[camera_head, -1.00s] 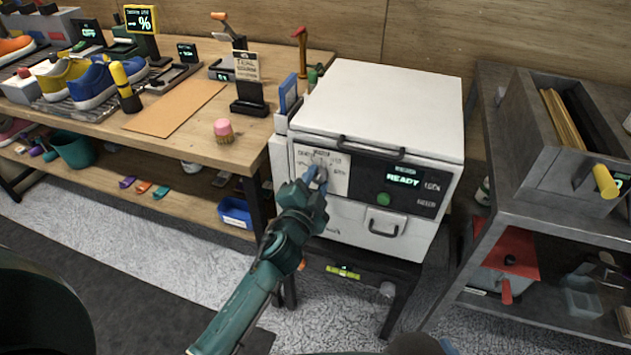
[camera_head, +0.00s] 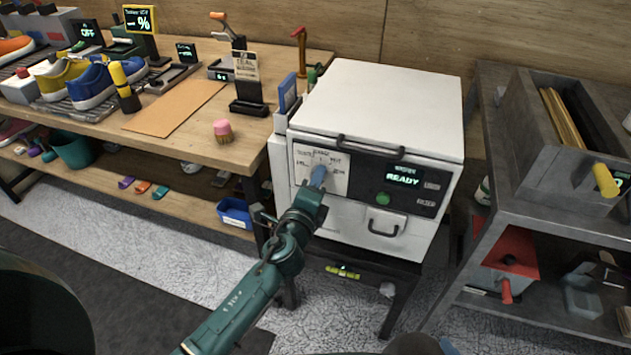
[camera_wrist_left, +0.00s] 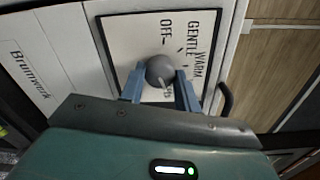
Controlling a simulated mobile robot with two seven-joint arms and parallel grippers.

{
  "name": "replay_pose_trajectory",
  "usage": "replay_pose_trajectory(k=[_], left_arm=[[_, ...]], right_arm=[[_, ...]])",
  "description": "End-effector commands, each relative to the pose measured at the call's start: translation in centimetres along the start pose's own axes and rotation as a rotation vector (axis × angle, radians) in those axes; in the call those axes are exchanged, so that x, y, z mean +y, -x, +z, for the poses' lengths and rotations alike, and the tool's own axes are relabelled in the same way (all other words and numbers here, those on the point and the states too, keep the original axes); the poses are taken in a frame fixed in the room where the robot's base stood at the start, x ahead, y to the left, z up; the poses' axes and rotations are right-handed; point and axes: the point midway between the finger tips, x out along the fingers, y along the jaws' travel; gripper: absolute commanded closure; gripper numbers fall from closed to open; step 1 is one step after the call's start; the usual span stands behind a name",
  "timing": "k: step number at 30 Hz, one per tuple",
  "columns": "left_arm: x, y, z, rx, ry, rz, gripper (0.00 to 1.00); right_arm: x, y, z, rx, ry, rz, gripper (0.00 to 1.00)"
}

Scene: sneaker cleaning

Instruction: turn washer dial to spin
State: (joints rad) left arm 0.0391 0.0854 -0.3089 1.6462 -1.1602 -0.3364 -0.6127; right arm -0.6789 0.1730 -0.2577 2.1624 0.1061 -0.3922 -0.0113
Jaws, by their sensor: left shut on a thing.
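The white washer (camera_head: 385,100) stands in the middle of the head view, with a dial panel (camera_head: 338,186) at its front left and a lit READY display (camera_head: 403,178). In the left wrist view the round grey dial (camera_wrist_left: 158,70) sits on the white panel marked OFF, GENTLE, WARM and another label partly hidden by a finger. A pale mark on the dial points down toward that hidden label. My left gripper (camera_head: 318,174) is shut on the dial, with one blue finger on each side of it (camera_wrist_left: 160,86). In the head view the gripper hides the dial.
A green button (camera_head: 383,198) and a drawer handle (camera_head: 383,228) are right of and below the dial. A wooden bench (camera_head: 190,150) with shoes and tools stands left. A grey shelf unit (camera_head: 540,215) stands right.

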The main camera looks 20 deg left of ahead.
Motion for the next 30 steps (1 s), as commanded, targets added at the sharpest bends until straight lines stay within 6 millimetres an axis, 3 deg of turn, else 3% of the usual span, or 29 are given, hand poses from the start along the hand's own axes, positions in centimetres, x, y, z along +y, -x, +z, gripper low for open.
replay_pose_trajectory(k=[10, 26, 27, 30], left_arm=[[0.05, 0.01, -0.02, -0.004, -0.144, -0.004, 0.91], [0.07, 0.01, -0.01, -0.005, -0.171, -0.005, 0.91], [0.07, 0.01, -0.01, -0.005, -0.171, -0.005, 0.67], [0.06, 0.01, -0.01, -0.005, -0.170, -0.005, 0.59]], right_arm=[[0.02, 0.04, -0.09, 0.001, 0.002, 0.001, 0.64], [-0.01, 0.04, -0.07, 0.000, 0.002, 0.001, 0.64], [-0.02, 0.04, -0.06, 0.000, 0.002, 0.001, 0.64], [-0.02, 0.04, -0.05, 0.000, 0.002, 0.001, 0.64]])
